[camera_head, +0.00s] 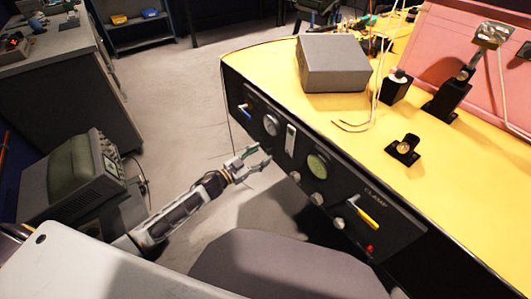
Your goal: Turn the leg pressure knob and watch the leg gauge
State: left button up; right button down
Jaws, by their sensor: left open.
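A dark control panel (345,190) runs along the front of the yellow-topped table. My left gripper (257,160) is open and empty, in front of the panel, left of the upper knob. No contact with a knob shows. My right gripper is not in view.
A yellow-handled lever (363,213) beside the word CLAMP and a red button (370,248) are lower on the panel. A blue-and-white lever (244,110) is at its far end. A grey box (333,63) and black fixtures stand on the table. The floor beyond my gripper is clear.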

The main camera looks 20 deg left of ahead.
aim_at(266, 151)
pick_arm(q)
jog(key=shift+x, duration=0.75)
jog(key=shift+w+d, duration=0.15)
jog(key=shift+w, duration=0.15)
jog(key=shift+w+d, duration=0.25)
jog(key=shift+w, duration=0.05)
jog(key=shift+w+d, duration=0.1)
jog(key=shift+w, duration=0.05)
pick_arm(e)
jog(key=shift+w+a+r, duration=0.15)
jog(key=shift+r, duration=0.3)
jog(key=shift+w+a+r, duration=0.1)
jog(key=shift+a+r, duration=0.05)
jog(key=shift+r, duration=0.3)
pick_arm(q)
jog(key=c, duration=1.1)
jog(key=shift+o, duration=0.2)
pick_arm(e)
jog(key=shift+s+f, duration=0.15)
